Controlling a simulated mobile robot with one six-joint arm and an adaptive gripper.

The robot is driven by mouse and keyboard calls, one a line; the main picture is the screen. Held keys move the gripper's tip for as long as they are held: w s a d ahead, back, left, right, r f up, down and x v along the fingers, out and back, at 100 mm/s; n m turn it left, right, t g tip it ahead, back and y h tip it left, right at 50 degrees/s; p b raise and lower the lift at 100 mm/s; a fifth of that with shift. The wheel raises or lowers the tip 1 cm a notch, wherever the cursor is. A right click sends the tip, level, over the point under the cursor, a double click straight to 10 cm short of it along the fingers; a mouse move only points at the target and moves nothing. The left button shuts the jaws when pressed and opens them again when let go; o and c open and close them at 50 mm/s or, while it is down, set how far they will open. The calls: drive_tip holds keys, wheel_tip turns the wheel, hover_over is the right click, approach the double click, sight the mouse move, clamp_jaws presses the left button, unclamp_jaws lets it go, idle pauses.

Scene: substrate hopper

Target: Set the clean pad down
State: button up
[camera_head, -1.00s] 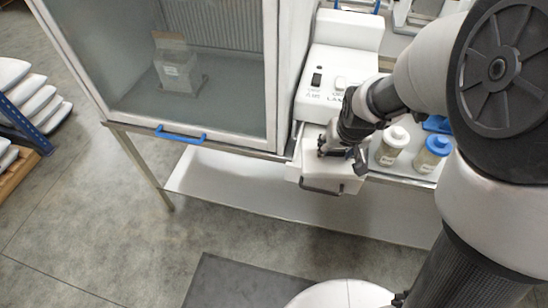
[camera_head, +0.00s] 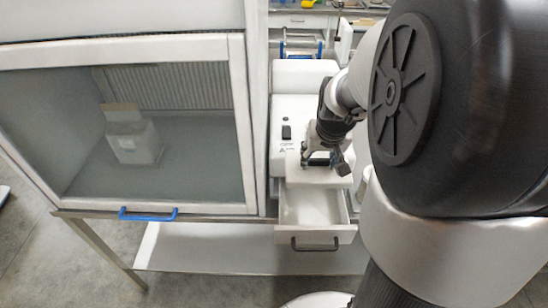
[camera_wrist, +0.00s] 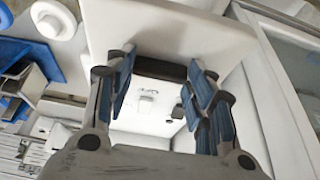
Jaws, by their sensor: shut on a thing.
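My gripper (camera_head: 322,160) is in front of the white machine, above the back of its open drawer (camera_head: 315,243). In the wrist view my gripper (camera_wrist: 160,82) has its blue-padded fingers shut around a dark bar. That bar joins a flat white slab, which I take to be the clean pad (camera_wrist: 165,30). In the head view the pad (camera_head: 312,179) is a pale block under my fingers. The drawer's visible interior is white and looks empty. I cannot tell whether the pad touches the machine or drawer.
A glass-fronted cabinet (camera_head: 240,120) with a blue handle (camera_head: 148,215) stands left of the machine (camera_head: 283,110). A small box (camera_head: 133,140) is inside it. A white cap (camera_wrist: 55,20) and blue parts (camera_wrist: 25,55) show left in the wrist view.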

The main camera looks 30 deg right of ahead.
sight(320, 187)
wheel_tip(320, 187, down, 18)
drive_tip(key=b, duration=0.6)
drive_tip(key=shift+s+r, duration=0.1)
drive_tip(key=shift+r, duration=0.05)
drive_tip(key=shift+f, duration=0.2)
drive_tip(key=o, duration=1.1)
drive_tip(key=shift+c, duration=0.2)
drive_tip(key=p+v, duration=0.4)
drive_tip(key=v, duration=0.7)
drive_tip(key=shift+r, duration=0.15)
drive_tip(key=shift+s+a+r+p, duration=0.2)
drive_tip(key=shift+r+p, duration=0.2)
drive_tip(key=shift+r, duration=0.1)
